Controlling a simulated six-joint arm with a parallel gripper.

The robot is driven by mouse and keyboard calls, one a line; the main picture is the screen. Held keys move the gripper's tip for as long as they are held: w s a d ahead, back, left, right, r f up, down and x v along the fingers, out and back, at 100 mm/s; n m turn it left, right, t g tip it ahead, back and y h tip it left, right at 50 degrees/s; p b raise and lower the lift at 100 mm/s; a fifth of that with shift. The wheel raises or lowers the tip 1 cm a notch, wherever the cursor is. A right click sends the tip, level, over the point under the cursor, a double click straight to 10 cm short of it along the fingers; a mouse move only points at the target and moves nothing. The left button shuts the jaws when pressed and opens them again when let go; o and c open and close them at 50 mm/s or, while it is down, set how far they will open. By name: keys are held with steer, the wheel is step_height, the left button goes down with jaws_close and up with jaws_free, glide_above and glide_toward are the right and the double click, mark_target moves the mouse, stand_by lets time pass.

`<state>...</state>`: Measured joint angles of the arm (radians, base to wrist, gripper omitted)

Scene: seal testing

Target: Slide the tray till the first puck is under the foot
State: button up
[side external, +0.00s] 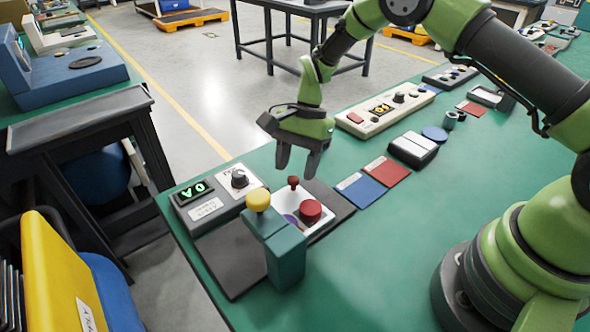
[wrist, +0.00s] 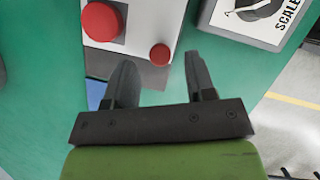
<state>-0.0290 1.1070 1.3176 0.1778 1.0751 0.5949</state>
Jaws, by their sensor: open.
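The white tray (side external: 322,226) lies on a dark base plate (side external: 232,262), partly behind the teal press (side external: 286,258) with its yellow knob (side external: 258,198). A large red puck (side external: 311,210) sits on the tray, outside the press head. A purple-blue patch shows beside it, mostly hidden by the press. A small red knob (side external: 294,183) stands at the tray's end nearest my gripper. My gripper (side external: 297,160) is open above that knob, fingers down. In the wrist view, the knob (wrist: 159,54) appears between and beyond the fingertips, apparently untouched. The press's foot is hidden.
A grey control box (side external: 208,203) with a lit display and a dial stands left of the tray. Blue (side external: 361,193) and red (side external: 388,171) cards lie to the right. Several devices line the green table's far side. The table's front middle is clear.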

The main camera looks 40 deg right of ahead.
mark_target(272, 203)
steer(key=shift+x, duration=0.9)
jaws_close()
steer(key=shift+a, duration=2.25)
jaws_free()
